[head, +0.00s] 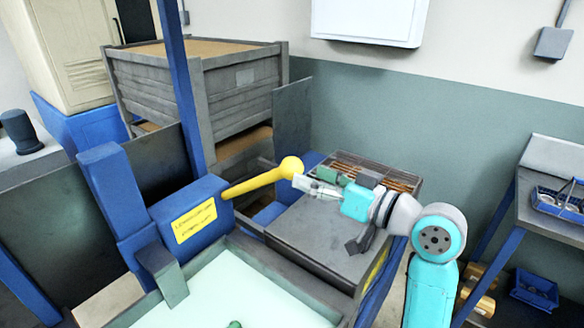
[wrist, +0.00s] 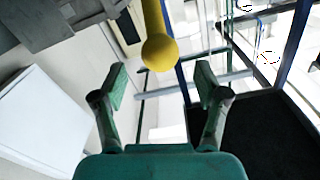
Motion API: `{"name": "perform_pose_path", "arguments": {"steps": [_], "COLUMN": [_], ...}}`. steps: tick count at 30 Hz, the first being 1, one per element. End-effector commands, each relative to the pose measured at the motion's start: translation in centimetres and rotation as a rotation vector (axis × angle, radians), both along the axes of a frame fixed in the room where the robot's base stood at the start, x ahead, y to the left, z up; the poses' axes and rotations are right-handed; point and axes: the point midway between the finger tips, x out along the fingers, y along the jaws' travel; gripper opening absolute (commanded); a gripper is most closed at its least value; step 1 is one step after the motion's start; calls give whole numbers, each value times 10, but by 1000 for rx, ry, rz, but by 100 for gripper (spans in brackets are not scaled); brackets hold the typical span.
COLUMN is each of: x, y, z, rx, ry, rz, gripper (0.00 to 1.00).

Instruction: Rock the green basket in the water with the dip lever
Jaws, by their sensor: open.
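The yellow dip lever (head: 258,182) slants up to the right from a blue housing (head: 190,215) and ends in a round knob. In the wrist view its knob (wrist: 159,53) hangs between and beyond my open fingers. My gripper (head: 300,184) is open and empty, with its fingertips close to the knob; I cannot tell whether they touch it. In the wrist view my gripper's two fingers (wrist: 160,90) stand well apart. The water (head: 240,290) fills a tank at the bottom of the head view. A small green piece (head: 235,324) shows at the lower edge, perhaps part of the green basket.
A grey bench top (head: 315,235) with a slatted grate (head: 375,172) lies under my arm. A blue post (head: 180,80) and a large grey crate (head: 200,95) stand behind the lever. A shelf with a blue basket (head: 560,203) is at the right.

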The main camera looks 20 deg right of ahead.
Motion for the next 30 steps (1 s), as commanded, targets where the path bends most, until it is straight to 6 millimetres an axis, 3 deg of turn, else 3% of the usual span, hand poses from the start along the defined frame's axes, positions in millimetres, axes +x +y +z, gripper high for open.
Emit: {"name": "perform_pose_path", "arguments": {"steps": [9, 22, 23, 30], "x": [38, 47, 47, 47], "y": [27, 32, 32, 32], "z": [0, 0, 0, 0], "rx": [1, 0, 0, 0], "ry": [1, 0, 0, 0], "rz": [2, -1, -1, -1], "gripper": [73, 73, 71, 11]}}
